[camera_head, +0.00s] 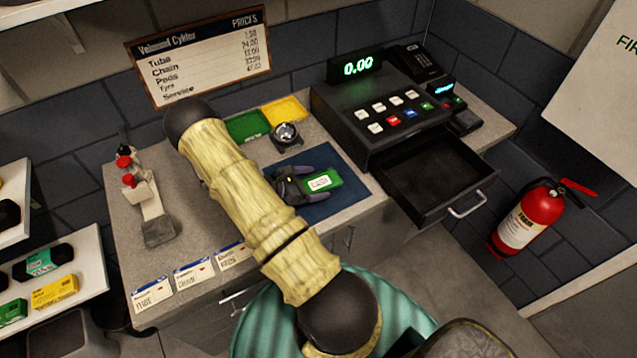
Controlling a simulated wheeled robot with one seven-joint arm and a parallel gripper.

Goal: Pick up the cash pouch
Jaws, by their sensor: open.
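The cash pouch (326,181) is small and green with a white label that seems to read CASH. It lies on a dark blue mat (345,204) on the counter, in front of the cash register. My pale yellow arm crosses the picture to the left of the pouch and hides part of the gripper's rear side.
The register (393,110) has its drawer (432,178) pulled open, right of the pouch. A small round metal item (286,135) and green (247,125) and yellow (285,110) pads lie behind. Price cards (194,272) line the front edge. A fire extinguisher (530,218) stands right.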

